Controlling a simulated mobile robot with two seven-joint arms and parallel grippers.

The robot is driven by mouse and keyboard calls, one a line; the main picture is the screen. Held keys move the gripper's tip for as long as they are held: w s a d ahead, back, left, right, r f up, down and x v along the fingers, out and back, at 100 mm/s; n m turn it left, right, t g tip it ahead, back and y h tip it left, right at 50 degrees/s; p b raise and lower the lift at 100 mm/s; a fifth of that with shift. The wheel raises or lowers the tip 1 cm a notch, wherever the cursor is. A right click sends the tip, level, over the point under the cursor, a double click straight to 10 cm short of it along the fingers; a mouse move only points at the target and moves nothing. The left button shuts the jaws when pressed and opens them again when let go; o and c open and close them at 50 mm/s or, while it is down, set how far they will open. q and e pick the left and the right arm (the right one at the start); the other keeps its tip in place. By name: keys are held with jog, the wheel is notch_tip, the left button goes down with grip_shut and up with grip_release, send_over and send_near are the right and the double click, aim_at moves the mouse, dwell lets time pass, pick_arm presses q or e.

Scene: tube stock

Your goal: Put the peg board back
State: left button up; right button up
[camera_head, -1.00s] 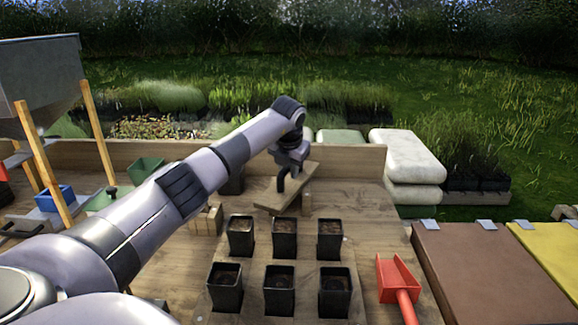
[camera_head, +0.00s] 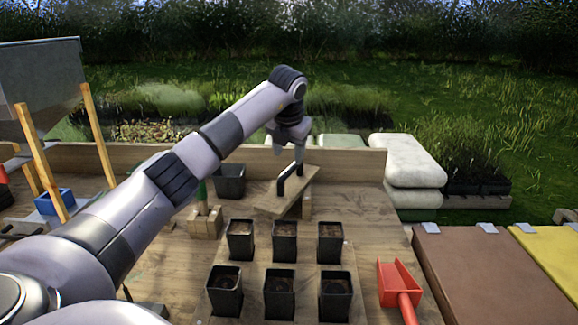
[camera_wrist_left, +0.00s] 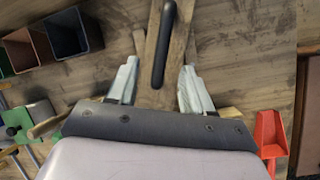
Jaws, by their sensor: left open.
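The peg board (camera_head: 268,203) is a flat wooden board with a black bar handle (camera_head: 290,178) on top. It sits tilted against a small wooden support (camera_head: 306,203) at the back of the bench; its underside is hidden. My left gripper (camera_head: 290,152) is just above the handle, open and empty. In the left wrist view the open fingers (camera_wrist_left: 157,85) point at the board (camera_wrist_left: 178,48), with the black handle (camera_wrist_left: 160,45) beyond the fingertips, between their lines. My right gripper is not in view.
Several black soil-filled pots (camera_head: 284,240) stand in two rows in front of the board. A red scoop (camera_head: 398,283) lies to the right. An empty dark pot (camera_head: 229,181) and a wooden block with a green-handled tool (camera_head: 205,222) are to the left. A low wooden back wall (camera_head: 345,160) borders the bench.

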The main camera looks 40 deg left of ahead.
pick_arm(q)
jog(key=v, duration=0.5)
jog(key=shift+r, duration=0.1)
jog(key=shift+d, duration=0.1)
dwell(0.4)
